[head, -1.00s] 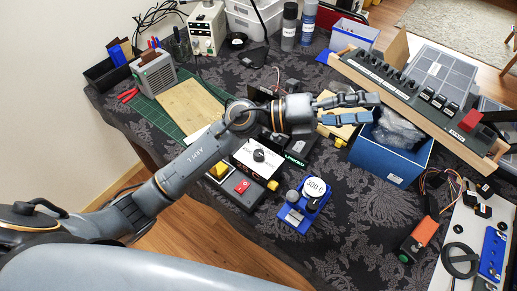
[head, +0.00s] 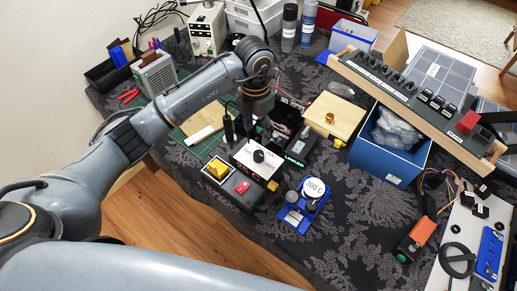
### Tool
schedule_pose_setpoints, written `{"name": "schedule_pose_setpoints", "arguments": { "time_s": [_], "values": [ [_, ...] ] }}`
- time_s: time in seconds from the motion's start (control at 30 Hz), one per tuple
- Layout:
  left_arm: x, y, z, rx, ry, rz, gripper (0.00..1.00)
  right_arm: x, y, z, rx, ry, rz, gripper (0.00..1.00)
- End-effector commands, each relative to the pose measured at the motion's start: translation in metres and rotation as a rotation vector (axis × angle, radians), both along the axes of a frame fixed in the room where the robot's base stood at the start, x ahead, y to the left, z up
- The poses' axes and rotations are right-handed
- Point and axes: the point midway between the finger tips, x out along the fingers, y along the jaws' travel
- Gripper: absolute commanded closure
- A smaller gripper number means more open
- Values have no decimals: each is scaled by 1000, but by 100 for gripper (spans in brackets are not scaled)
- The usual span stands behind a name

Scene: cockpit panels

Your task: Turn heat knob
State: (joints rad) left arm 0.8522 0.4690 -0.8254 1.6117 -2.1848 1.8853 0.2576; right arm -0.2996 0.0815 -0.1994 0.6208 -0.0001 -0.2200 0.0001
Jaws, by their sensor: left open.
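A white-topped box (head: 250,168) on the dark patterned table carries a round black knob (head: 258,156). Beside it a blue device (head: 298,215) has a round white dial reading about "300 C" (head: 313,187) and a small grey knob (head: 292,196). I cannot tell from any label which knob is the heat knob. My left gripper (head: 248,128) points down behind the white-topped box, close to the black knob. It is open, with nothing seen between its dark fingers. Whether it touches the box is unclear. My right gripper is out of view.
A switch box with a yellow button (head: 218,168) and a red switch (head: 242,187) stands left of the white-topped box. A wooden box (head: 335,116) and a blue bin (head: 385,165) stand to the right. The table front, right of the blue device, is fairly clear.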

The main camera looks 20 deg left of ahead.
Motion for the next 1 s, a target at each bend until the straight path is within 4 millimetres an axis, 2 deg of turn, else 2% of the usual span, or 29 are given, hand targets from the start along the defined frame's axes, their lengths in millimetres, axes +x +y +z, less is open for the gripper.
{"name": "schedule_pose_setpoints", "arguments": {
  "time_s": [0.3, 0.5, 0.67, 0.9, 0.97, 1.0],
  "values": [
    [-3, -3, -66, -3, 5, -1, 46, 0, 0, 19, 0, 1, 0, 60],
    [-3, -4, -92, -3, 2, -1, 46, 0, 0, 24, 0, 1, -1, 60],
    [-2, -4, -100, -3, -1, -2, 46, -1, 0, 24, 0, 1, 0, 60],
    [-2, -4, -101, -3, -1, -3, 46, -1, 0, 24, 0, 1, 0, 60],
    [-2, -4, -100, -3, -1, -2, 57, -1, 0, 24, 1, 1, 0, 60],
    [-2, -4, -100, -3, -1, -2, 65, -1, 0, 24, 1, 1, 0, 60]
  ]
}}
